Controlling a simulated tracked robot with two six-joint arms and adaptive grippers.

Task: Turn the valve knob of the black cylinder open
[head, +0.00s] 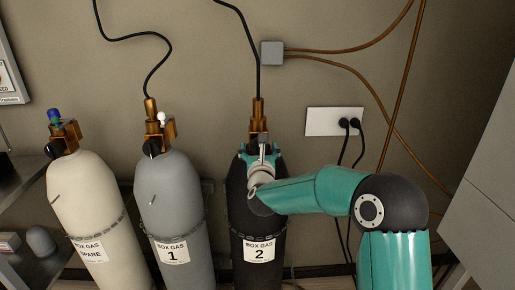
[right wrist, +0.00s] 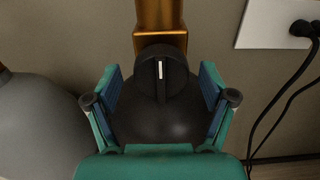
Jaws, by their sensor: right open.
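The black cylinder (head: 240,205) stands upright at the right end of a row of three, with a "BOX GAS 2" label. Its valve knob (right wrist: 162,72) is round and black with a white mark that points straight up in the right wrist view. The knob sits below the brass valve body (right wrist: 161,20). My right gripper (head: 260,150) is at the top of the black cylinder. In the right wrist view its open fingers (right wrist: 161,88) stand on either side of the knob, with a gap on each side. My left gripper is not in view.
A grey cylinder (head: 172,205) labelled 1 stands left of the black one, and a cream spare cylinder (head: 90,195) is further left. A white wall socket (head: 322,121) with black plugs is at right. Hoses and brown cables run up the wall.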

